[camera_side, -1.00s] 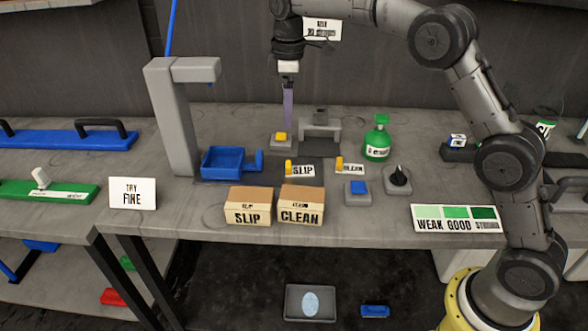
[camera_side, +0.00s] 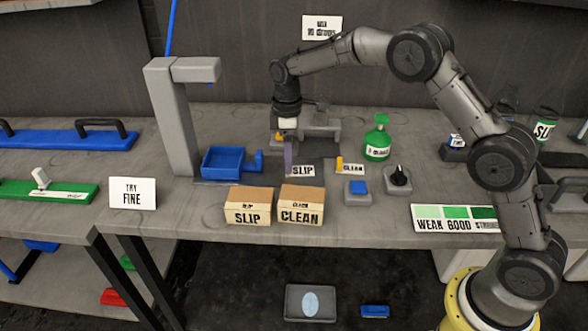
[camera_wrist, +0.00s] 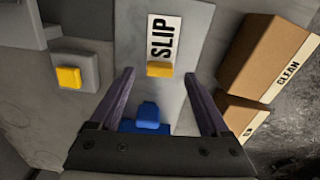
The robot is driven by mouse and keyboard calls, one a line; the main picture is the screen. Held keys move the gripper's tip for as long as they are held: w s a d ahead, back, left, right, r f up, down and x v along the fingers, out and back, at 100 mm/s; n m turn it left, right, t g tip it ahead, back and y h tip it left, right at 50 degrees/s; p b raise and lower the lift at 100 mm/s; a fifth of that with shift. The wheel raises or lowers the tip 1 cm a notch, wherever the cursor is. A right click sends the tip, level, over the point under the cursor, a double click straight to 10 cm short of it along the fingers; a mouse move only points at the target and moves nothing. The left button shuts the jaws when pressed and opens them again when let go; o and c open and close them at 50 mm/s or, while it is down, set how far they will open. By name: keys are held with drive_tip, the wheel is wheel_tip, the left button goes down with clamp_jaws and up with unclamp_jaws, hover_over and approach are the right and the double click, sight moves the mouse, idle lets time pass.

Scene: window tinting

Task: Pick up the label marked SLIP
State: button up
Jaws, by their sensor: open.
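The SLIP label (camera_side: 303,171) is a small white tag with black letters and a yellow grip block, lying on the table behind the SLIP and CLEAN boxes. In the wrist view the SLIP label (camera_wrist: 163,42) lies ahead, with its yellow block (camera_wrist: 159,69) between the lines of my two fingers. My gripper (camera_side: 288,172) points down at the label's left end and hides the yellow block in the side view. In the wrist view my gripper (camera_wrist: 160,88) is open with nothing between its fingers. Whether the fingertips touch the table cannot be told.
A CLEAN label (camera_side: 353,169) with a yellow block lies to the right. SLIP box (camera_side: 248,207) and CLEAN box (camera_side: 300,206) stand in front. A blue tray (camera_side: 223,162) is left, a yellow button (camera_wrist: 69,78) nearby, and a green bottle (camera_side: 377,141) at the right.

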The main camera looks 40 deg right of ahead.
drive_tip(key=shift+f, duration=0.9)
clamp_jaws()
drive_tip(key=shift+r, duration=0.1)
